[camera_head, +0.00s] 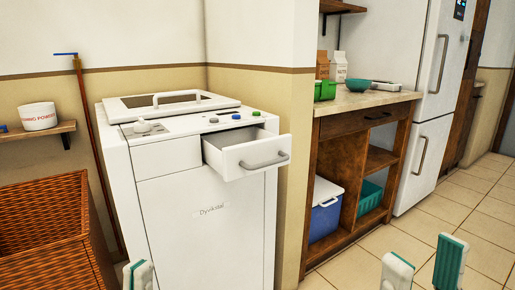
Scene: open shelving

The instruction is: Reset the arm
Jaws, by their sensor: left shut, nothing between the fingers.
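My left gripper (138,270) shows at the bottom left edge, in front of the washing machine's left side. Only its white and teal fingertips are in view. They are together, with nothing seen between them. My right gripper (424,252) shows at the bottom right, over the tiled floor. Its two white and teal fingers stand apart and the gap between them is empty. The arms themselves are below the picture.
A white washing machine (205,225) stands with its detergent drawer (248,153) pulled out. A wicker basket (45,230) is at left. A wooden counter unit (331,150) and white fridge (430,150) are at right. Tiled floor (470,215) is clear.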

